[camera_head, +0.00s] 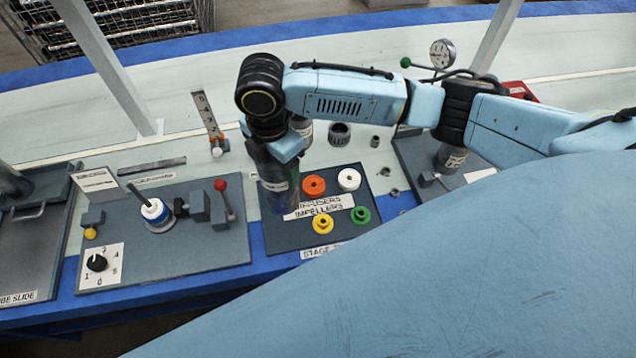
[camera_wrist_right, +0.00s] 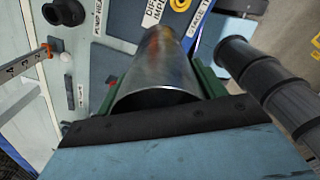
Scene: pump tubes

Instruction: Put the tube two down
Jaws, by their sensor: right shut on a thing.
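My right gripper (camera_head: 287,150) comes in from the right and points down. It is shut on a grey metal tube (camera_head: 277,187) with a pale label, too small to read. The tube stands roughly upright over the left part of a dark board (camera_head: 340,238); I cannot tell if its lower end touches. In the right wrist view the tube (camera_wrist_right: 160,75) lies between the green-edged fingers (camera_wrist_right: 158,100). Another labelled metal cylinder (camera_head: 303,130) stands partly hidden behind the gripper. I cannot tell which tube is number two. My left gripper is out of view.
The board holds an orange ring (camera_head: 314,186), white ring (camera_head: 349,179), yellow ring (camera_head: 323,224) and green ring (camera_head: 360,215). Left is a plate with a blue-white spindle (camera_head: 153,211) and red-knobbed lever (camera_head: 221,185).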

